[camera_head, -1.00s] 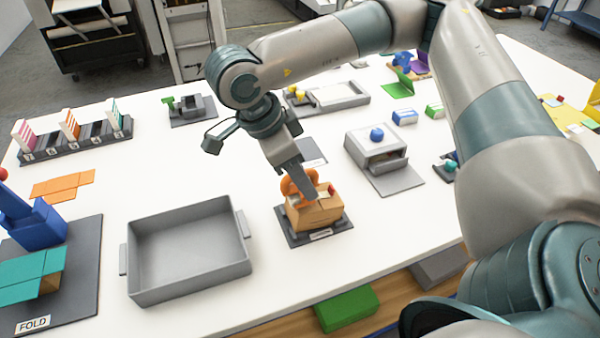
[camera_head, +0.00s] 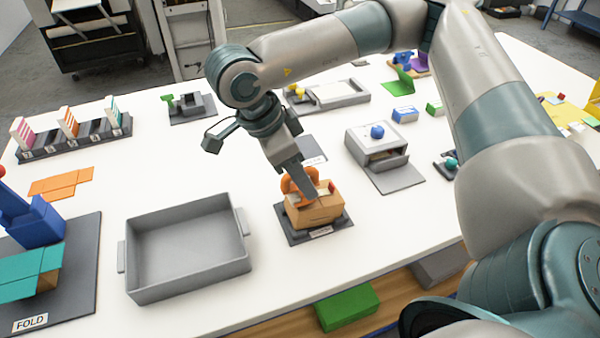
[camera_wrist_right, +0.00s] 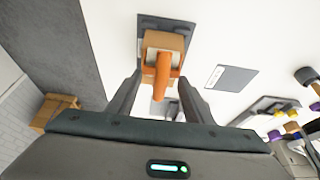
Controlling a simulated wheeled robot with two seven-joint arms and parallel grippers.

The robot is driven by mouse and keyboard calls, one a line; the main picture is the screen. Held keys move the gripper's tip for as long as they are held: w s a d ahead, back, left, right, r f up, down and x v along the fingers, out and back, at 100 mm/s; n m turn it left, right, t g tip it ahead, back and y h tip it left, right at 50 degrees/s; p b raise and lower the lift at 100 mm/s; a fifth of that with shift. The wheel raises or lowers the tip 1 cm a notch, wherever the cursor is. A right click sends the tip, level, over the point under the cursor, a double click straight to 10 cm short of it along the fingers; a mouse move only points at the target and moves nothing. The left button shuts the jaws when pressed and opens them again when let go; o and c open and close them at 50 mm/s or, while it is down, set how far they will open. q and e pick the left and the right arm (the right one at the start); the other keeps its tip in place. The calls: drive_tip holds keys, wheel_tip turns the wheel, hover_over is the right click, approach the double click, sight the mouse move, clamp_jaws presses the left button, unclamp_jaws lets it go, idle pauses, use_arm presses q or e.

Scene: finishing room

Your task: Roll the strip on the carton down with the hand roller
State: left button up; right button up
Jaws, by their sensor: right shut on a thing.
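The tan carton (camera_head: 318,214) sits on a dark base plate (camera_head: 338,230) with a small label, near the table's front edge. My right gripper (camera_head: 306,190) points down at the carton and is shut on the orange hand roller (camera_head: 288,184). The roller is at the carton's top; whether it presses on it is unclear. A pale patch, possibly the strip, shows on top beside the roller, mostly hidden by fingers and roller. In the right wrist view the roller's orange handle (camera_wrist_right: 162,75) lies between the fingers, over the carton (camera_wrist_right: 151,42). My left gripper is not in view.
A grey open tray (camera_head: 185,285) stands left of the carton. A grey box with a blue knob (camera_head: 375,145) stands to the right. A FOLD mat (camera_head: 80,285) with a blue tool lies far left.

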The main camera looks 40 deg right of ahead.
drive_tip(key=shift+d+f, duration=0.1)
drive_tip(key=shift+d+b, duration=0.25)
drive_tip(key=shift+b, duration=0.15)
drive_tip(key=shift+s+d, duration=0.15)
